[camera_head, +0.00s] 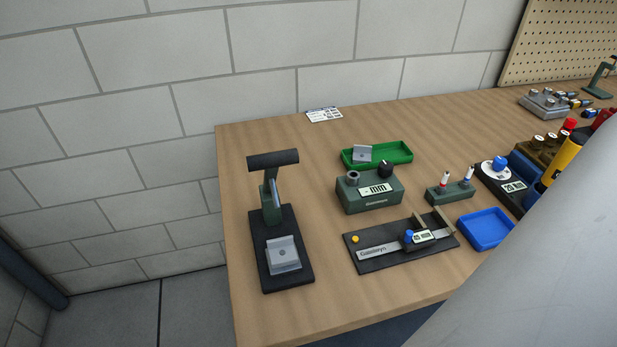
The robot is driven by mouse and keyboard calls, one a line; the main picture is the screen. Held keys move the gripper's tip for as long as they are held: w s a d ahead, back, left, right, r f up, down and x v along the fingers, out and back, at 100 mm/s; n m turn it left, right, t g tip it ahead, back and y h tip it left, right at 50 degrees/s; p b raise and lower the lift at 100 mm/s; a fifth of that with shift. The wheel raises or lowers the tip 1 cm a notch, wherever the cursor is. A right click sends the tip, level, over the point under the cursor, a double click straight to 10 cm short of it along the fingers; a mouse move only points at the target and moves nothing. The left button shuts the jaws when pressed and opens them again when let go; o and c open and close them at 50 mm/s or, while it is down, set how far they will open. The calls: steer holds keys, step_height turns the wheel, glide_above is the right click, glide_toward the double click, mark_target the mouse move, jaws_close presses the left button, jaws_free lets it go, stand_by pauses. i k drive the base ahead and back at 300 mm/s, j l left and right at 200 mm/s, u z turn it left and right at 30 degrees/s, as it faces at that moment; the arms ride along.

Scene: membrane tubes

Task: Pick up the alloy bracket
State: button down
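A small silver-grey metal piece with a hole (362,153), which looks like a bracket, stands at the left end of the green tray (396,159). Another silver-grey block with a small dark hole (283,255) sits on the black base of a press-like stand (272,215) at the left of the table. I cannot tell for certain which of these is the alloy bracket. My gripper is not in view.
The wooden table (320,310) also holds a green gauge box (369,194), a black plate with a caliper (388,252), a blue tray (486,229) and a small green two-pin stand (450,191). A large pale grey rounded shape, probably my arm, covers the lower right.

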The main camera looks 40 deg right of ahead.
mark_target(282, 251)
steer(key=k+j+z, duration=0.1)
steer(key=z, duration=0.6)
steer(key=k+l, duration=0.05)
